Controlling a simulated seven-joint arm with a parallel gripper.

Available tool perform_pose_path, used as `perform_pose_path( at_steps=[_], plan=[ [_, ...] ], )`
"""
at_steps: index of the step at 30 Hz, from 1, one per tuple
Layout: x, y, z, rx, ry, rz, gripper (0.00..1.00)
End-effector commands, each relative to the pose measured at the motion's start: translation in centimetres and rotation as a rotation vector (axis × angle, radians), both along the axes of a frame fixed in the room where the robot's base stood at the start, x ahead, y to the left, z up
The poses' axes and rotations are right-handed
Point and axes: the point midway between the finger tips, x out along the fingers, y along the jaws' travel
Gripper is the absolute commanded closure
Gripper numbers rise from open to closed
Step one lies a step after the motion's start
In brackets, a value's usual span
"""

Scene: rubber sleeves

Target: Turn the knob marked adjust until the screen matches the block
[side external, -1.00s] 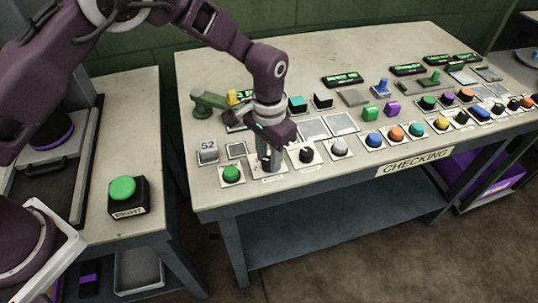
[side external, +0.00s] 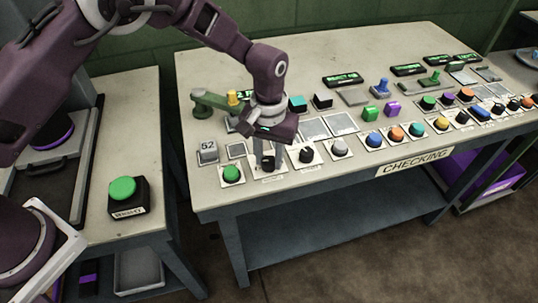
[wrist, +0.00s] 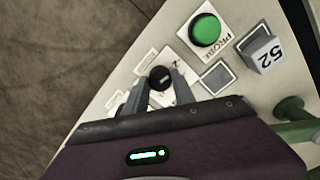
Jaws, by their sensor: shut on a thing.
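My gripper (side external: 268,158) points down at the front left of the checking table, shut on a black knob (side external: 267,164). In the wrist view the knob (wrist: 159,74) sits between the two fingertips, one on each side. The knob's label is partly covered and too small to read. A grey block (side external: 208,152) marked 52 stands to the left; it also shows in the wrist view (wrist: 264,54). Behind my gripper, a dark screen (side external: 244,94) with green characters is mostly hidden, so its reading cannot be told.
A green button (side external: 231,174), labelled PROBE in the wrist view, is just left of the knob. Another black knob (side external: 306,154) and a grey one (side external: 340,147) are to the right. A green lever-like fixture (side external: 207,102) stands behind. Several other controls fill the table's right side.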

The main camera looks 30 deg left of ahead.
Motion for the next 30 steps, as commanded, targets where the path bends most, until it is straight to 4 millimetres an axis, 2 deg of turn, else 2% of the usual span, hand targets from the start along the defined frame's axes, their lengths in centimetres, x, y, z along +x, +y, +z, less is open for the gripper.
perform_pose_path(
  at_steps=[10, 11, 14, 23, 26, 30],
  plan=[
    [0.1, 0.0, 0.1, -0.003, -0.002, 0.005, 1.00],
    [0.1, -0.1, 0.1, -0.003, -0.002, 0.005, 0.65],
    [0.1, 0.0, 0.1, -0.002, -0.001, 0.004, 0.47],
    [0.0, 0.0, 0.2, -0.002, -0.001, 0.003, 0.47],
    [0.1, -0.1, 1.6, -0.003, -0.004, 0.003, 0.47],
    [0.1, -0.1, 4.7, -0.003, -0.006, 0.003, 0.47]
  ],
)
